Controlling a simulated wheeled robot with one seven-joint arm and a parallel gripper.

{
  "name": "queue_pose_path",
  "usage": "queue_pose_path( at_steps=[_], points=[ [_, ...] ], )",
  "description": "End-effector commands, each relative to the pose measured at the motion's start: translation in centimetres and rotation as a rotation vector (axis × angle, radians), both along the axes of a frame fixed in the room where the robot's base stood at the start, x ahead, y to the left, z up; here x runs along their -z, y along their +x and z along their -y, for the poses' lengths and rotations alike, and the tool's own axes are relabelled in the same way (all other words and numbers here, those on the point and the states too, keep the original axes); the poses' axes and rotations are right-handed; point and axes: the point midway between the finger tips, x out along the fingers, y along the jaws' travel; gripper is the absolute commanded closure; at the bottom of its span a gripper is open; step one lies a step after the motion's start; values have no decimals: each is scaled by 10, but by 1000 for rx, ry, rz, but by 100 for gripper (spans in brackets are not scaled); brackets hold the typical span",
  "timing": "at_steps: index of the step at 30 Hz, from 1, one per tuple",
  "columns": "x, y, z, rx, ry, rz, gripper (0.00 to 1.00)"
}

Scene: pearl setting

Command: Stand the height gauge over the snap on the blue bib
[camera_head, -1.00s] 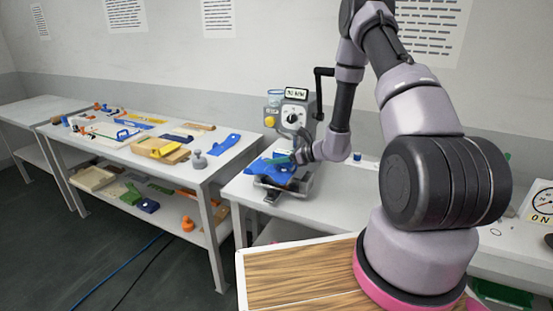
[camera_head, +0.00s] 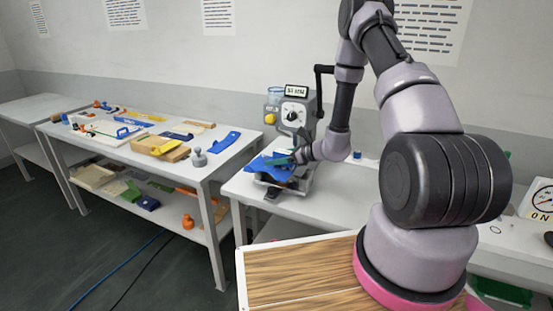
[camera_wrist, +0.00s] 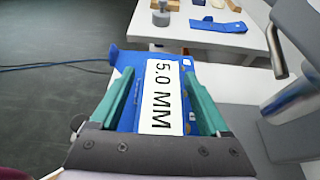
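The blue bib (camera_head: 266,164) lies on the grey fixture at the front of the press, on the middle table. In the wrist view, blue material that I take for the bib (camera_wrist: 126,60) shows behind the fingertips. My gripper (camera_wrist: 160,72) has green fingers on either side of the height gauge (camera_wrist: 161,97), whose white label reads 5.0 MM. It looks shut on the gauge. In the head view my gripper (camera_head: 291,160) is low over the bib, in front of the press. The snap under the gauge is hidden, and I cannot tell whether the gauge touches the bib.
The grey press (camera_head: 291,113) with a dial, display and black lever stands behind the bib. The left table (camera_head: 226,160) holds blue pieces, wooden blocks and a grey weight (camera_head: 198,158).

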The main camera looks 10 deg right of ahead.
Motion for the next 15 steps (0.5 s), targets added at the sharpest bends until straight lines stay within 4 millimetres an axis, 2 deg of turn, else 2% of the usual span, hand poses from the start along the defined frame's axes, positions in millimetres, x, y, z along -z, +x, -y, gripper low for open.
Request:
queue_pose_path(
  at_steps=[7, 15],
  points=[
    [-6, -8, 12, 2, -1, 0, 20],
    [-27, -37, 53, 4, 0, 0, 20]
  ],
)
